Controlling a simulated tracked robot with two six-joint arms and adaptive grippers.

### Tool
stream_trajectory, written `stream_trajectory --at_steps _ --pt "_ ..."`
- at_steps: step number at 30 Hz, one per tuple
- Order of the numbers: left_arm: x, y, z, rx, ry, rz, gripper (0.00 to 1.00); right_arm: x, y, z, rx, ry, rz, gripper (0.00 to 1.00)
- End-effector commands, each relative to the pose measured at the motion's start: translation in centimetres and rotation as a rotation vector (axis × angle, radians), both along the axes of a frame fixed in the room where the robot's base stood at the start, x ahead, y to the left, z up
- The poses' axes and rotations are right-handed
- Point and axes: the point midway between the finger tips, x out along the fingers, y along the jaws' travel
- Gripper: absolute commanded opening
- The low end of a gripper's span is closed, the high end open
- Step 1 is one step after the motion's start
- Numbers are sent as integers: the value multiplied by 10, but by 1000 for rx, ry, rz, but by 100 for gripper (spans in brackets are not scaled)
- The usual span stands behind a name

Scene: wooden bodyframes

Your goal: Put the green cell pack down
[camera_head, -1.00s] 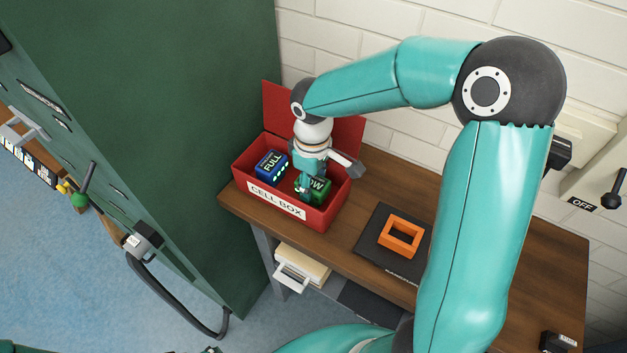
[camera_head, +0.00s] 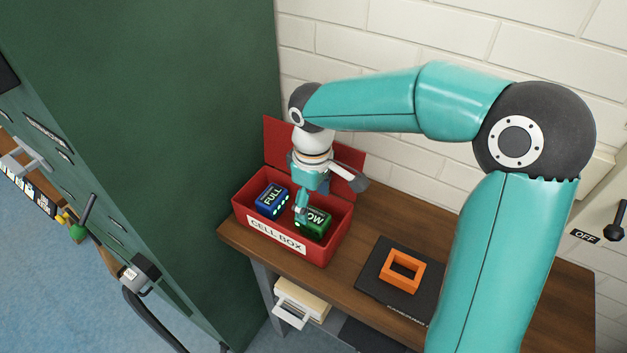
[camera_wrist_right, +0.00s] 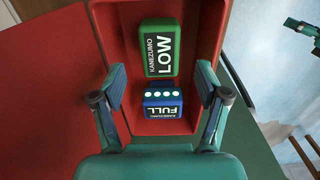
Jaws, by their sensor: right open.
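The green cell pack (camera_head: 314,222), marked LOW, lies label up in the right part of the red cell box (camera_head: 328,250). It also shows whole in the right wrist view (camera_wrist_right: 160,48), apart from my fingers. My right gripper (camera_head: 301,203) is over the box, just left of the green pack in the head view. In the right wrist view my right gripper (camera_wrist_right: 163,97) has its fingers spread wide with nothing gripped. The blue cell pack (camera_head: 271,200), marked FULL, lies beside the green one and appears between the fingers in the wrist view (camera_wrist_right: 162,102). My left gripper is not in view.
The box's raised lid (camera_head: 285,145) stands behind it, near the brick wall. A dark green cabinet (camera_head: 170,130) rises close on the left. On the wooden table, an orange square frame (camera_head: 403,271) sits on a black mat (camera_head: 372,279), with bare wood between box and mat.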

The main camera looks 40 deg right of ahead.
Motion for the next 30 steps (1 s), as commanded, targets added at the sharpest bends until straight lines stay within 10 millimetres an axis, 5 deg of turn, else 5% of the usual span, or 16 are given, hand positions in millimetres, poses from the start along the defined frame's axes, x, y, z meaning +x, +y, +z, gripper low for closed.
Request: stream_trajectory --at_steps 6,12,30 --pt "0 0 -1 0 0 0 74 0 0 43 0 -3 1 74" --pt "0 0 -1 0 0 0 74 0 0 62 1 -1 0 74" --pt "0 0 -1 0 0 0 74 -1 0 65 1 1 -1 74"
